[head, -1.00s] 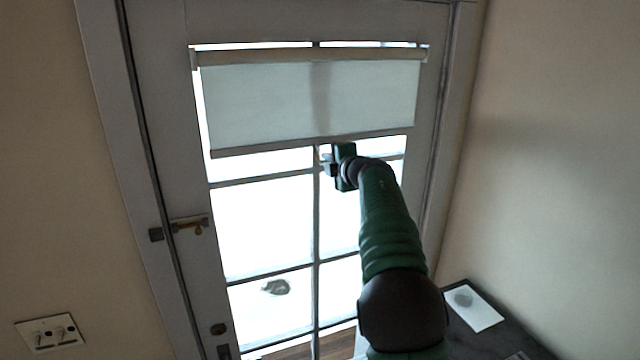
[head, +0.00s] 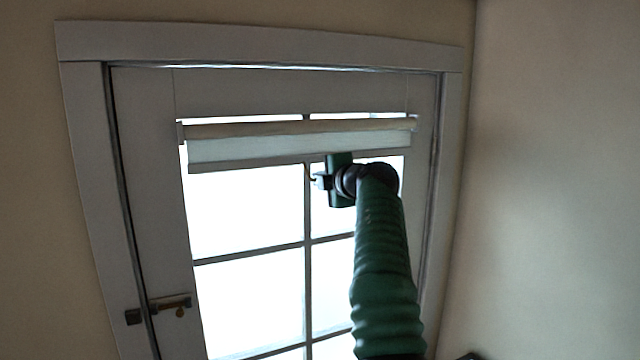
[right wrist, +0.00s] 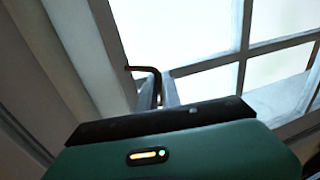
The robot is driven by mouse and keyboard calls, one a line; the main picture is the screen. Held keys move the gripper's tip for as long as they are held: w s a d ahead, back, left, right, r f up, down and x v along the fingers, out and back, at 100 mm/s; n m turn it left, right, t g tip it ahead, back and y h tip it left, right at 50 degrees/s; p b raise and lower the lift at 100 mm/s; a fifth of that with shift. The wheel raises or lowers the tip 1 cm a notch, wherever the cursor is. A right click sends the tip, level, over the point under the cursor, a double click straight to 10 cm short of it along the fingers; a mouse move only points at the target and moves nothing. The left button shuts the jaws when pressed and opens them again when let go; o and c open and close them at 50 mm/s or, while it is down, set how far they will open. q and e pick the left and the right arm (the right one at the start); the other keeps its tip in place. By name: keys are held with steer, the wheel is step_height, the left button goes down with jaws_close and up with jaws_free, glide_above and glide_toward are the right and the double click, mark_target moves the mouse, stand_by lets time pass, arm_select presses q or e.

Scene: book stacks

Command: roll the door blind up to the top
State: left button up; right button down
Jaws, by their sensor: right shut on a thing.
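The blind (head: 245,147) is mostly rolled up. A short pale strip of fabric hangs below its roller (head: 290,128), near the top of the door window. Its bottom bar (head: 240,164) tilts slightly, higher at the right. My right gripper (head: 315,180) is just below the bar, right of its middle. In the right wrist view the fingers (right wrist: 158,93) are shut on a small dark bent pull (right wrist: 150,70). The gripper hides how the pull joins the bar. My left gripper is not in view.
The white door (head: 145,210) is closed in its frame (head: 85,200), with a lever handle (head: 172,303) at lower left. Bright window panes (head: 250,300) lie below the blind. A bare wall (head: 560,180) stands close on the right.

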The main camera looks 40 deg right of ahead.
steer(key=c, duration=1.6)
jaws_free()
steer(key=shift+o, duration=0.2)
steer(key=shift+d+f, duration=0.1)
steer(key=shift+s, duration=0.1)
steer(key=b+v, duration=0.8)
steer(key=v, duration=0.8)
steer(key=shift+s, duration=0.15)
steer(key=shift+d, duration=0.1)
